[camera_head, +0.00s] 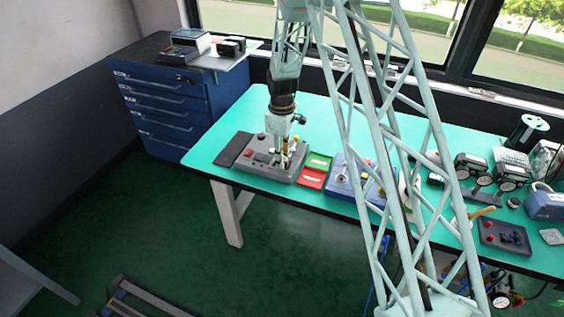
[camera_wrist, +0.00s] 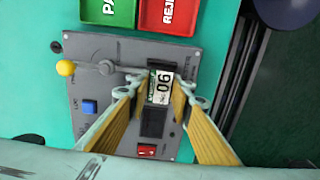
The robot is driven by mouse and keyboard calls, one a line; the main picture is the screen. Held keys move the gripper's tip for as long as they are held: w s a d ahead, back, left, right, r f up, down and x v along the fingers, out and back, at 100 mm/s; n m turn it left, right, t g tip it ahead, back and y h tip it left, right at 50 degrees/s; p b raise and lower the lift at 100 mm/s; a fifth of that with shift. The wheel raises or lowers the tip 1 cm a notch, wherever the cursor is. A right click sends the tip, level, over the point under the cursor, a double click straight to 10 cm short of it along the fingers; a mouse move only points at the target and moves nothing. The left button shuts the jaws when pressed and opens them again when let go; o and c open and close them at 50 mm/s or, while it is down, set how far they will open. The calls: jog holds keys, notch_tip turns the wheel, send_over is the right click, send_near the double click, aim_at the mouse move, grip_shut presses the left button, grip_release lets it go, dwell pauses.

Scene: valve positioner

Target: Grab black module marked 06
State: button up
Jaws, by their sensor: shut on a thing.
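The black module marked 06 (camera_wrist: 160,88) shows in the wrist view by its white label with a green edge. It is at the dark slot (camera_wrist: 153,122) of a grey panel device (camera_wrist: 80,60). My gripper (camera_wrist: 162,96) has its two yellow-padded fingers on either side of the module, shut on it. I cannot tell whether the module is seated in the slot or lifted slightly. In the head view my gripper (camera_head: 286,158) points down over the grey device (camera_head: 262,168), and the module is too small to make out.
The device carries a lever with a yellow knob (camera_wrist: 65,68), a blue button (camera_wrist: 90,107) and a red switch (camera_wrist: 147,151). Green (camera_head: 319,161) and red (camera_head: 312,178) trays lie beside it. A blue device (camera_head: 350,180) stands further right.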

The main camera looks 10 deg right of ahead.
jog(key=shift+r, duration=0.1)
jog(key=shift+r, duration=1.8)
jog(key=s+r, duration=0.1)
jog(key=s, duration=1.5)
jog(key=shift+w+r, duration=0.15)
